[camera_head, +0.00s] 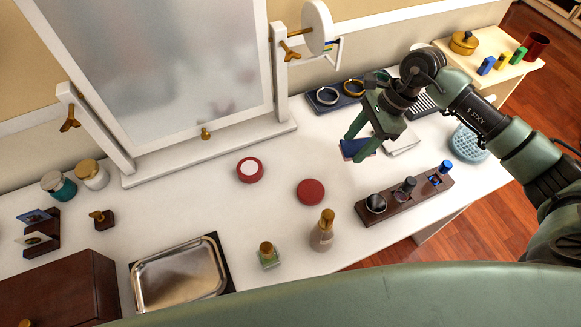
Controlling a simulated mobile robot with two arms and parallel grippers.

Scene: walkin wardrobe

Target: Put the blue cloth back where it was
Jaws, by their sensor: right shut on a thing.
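My right gripper (355,145) reaches in from the right over the white tabletop. It is shut on a small dark blue piece (350,152), which looks like the blue cloth; a reddish edge shows on it. The fingers cover part of the piece. I cannot tell whether it touches the tabletop. My left gripper is not in view.
A dark stand (405,200) with several small items is in front of the gripper. A ring tray (350,100) and a white-framed mirror (160,70) are behind. Red lids (311,192), bottles (322,237) and a metal tray (180,272) are to the left.

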